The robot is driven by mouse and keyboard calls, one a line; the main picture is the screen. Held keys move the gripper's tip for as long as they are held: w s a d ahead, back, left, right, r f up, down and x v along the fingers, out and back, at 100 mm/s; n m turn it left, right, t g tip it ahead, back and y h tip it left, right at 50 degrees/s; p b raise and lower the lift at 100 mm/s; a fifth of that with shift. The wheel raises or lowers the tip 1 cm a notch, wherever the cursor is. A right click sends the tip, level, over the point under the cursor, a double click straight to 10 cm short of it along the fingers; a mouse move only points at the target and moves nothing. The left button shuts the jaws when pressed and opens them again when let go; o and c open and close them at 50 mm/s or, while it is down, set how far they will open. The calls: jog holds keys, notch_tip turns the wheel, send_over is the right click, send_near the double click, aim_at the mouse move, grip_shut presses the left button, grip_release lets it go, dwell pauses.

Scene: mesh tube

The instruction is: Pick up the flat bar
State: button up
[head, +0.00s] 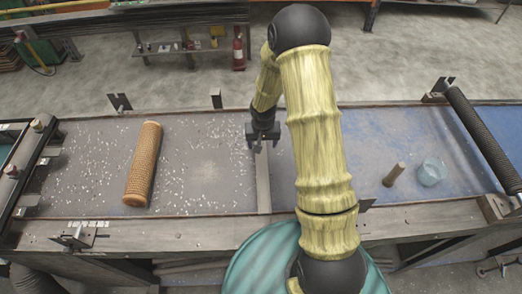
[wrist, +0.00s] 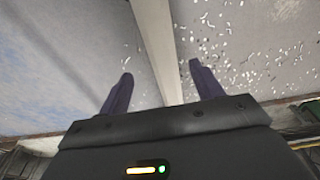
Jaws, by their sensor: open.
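A long pale strip, which looks like the flat bar (head: 263,188), runs front to back across the middle of the workbench. In the wrist view the bar (wrist: 156,40) passes between the two fingers and runs on toward the top edge. My gripper (head: 263,146) points down over the bar, toward its far half. In the wrist view the gripper (wrist: 160,72) is open, with one dark finger on each side of the bar. I cannot tell how high the fingertips are above it. My gripper hides part of the bar in the head view.
An orange-brown mesh tube (head: 143,163) lies left of the bar among scattered white chips. To the right stand a small brown cylinder (head: 394,175) and a clear bluish cup (head: 432,172). A dark roller (head: 483,138) spans the right end. A teal round surface (head: 262,262) is in front.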

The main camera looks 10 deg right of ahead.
jog(key=shift+w+a+f+p, duration=0.1)
jog(key=shift+w+f+p, duration=0.1)
jog(key=shift+f+p, duration=0.35)
jog(key=shift+w+f+p, duration=0.2)
jog(key=shift+f+p, duration=0.1)
jog(key=shift+f, duration=0.4)
jog(key=shift+w+a+f+p, duration=0.1)
jog(key=shift+w+f+p, duration=0.1)
jog(key=shift+f+p, duration=0.35)
jog(key=shift+w+d+f, duration=0.1)
jog(key=shift+d+f, duration=0.05)
jog(key=shift+f, duration=0.6)
jog(key=shift+w+r, duration=0.1)
grip_shut()
